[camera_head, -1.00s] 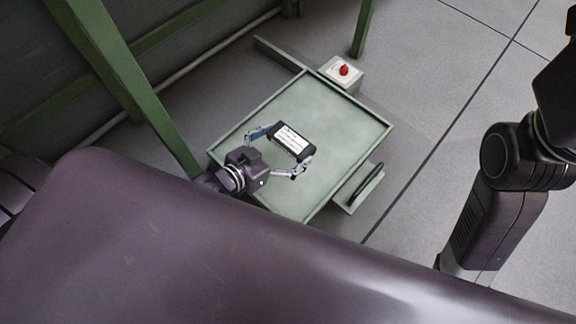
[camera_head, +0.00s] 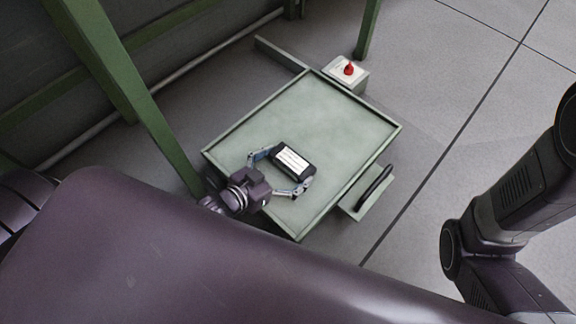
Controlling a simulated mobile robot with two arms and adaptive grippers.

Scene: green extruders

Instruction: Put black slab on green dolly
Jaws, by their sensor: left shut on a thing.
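The black slab (camera_head: 291,161) has a white label on its upper face. It is between the fingers of my left gripper (camera_head: 289,168), which is shut on it. The slab is over the green dolly (camera_head: 335,120), a flat pale-green platform with a low raised rim. I cannot tell whether the slab touches the dolly's surface or hangs just above it. My left wrist covers the near-left edge of the dolly. My right arm shows at the right edge, but its gripper is out of view.
A box with a red button (camera_head: 349,69) is at the dolly's far corner. A black handle (camera_head: 374,187) is on its right side. Green frame posts (camera_head: 140,110) stand to the left. Grey floor (camera_head: 480,130) is clear to the right.

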